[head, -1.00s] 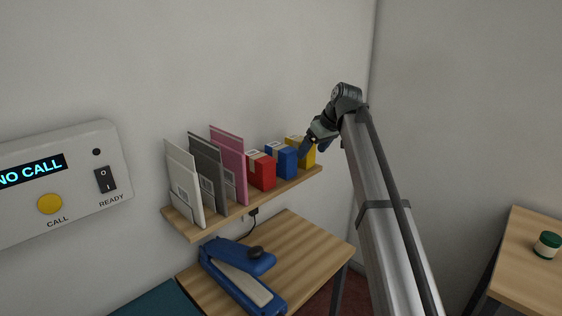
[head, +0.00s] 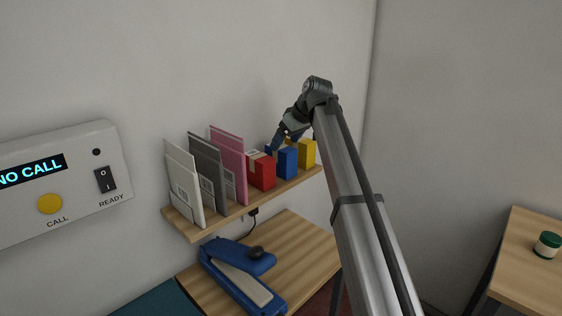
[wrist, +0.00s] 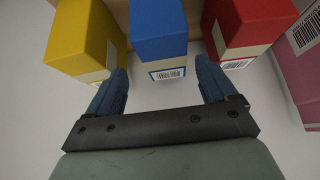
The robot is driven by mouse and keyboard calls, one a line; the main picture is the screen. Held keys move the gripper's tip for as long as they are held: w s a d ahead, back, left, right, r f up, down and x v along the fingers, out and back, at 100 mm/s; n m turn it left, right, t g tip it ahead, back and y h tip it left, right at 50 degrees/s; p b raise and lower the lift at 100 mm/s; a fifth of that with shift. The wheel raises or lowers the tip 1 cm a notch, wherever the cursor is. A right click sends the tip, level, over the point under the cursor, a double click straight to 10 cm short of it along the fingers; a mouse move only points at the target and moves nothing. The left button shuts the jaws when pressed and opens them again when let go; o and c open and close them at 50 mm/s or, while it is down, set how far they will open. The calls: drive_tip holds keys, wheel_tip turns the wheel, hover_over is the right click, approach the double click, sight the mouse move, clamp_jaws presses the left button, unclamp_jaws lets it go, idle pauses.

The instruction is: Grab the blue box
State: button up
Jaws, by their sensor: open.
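The blue box (head: 287,163) stands on the wall shelf (head: 196,228), between the red box (head: 262,172) and the yellow box (head: 308,152). My gripper (head: 279,142) is just above the boxes, and it hides part of the blue box's top in the head view. In the wrist view my gripper (wrist: 162,82) is open and empty. The blue box (wrist: 158,30) lies ahead, between the lines of the two fingers. One fingertip is close to the yellow box (wrist: 84,40), the other close to the red box (wrist: 246,25); I cannot tell whether they touch.
White, grey and pink envelopes (head: 229,165) stand on the shelf left of the red box. A blue stapler-like tool (head: 240,275) lies on the table below. A call panel (head: 62,180) is on the wall at left. A green-lidded jar (head: 547,245) stands at far right.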

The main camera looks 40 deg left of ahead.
sight(281, 147)
drive_tip(key=shift+s+x, duration=0.15)
drive_tip(key=shift+x, duration=1.3)
drive_tip(key=shift+s+x, duration=0.15)
drive_tip(key=shift+x, duration=1.3)
drive_tip(key=shift+d, duration=0.2)
drive_tip(key=shift+c, duration=0.5)
drive_tip(key=c, duration=1.1)
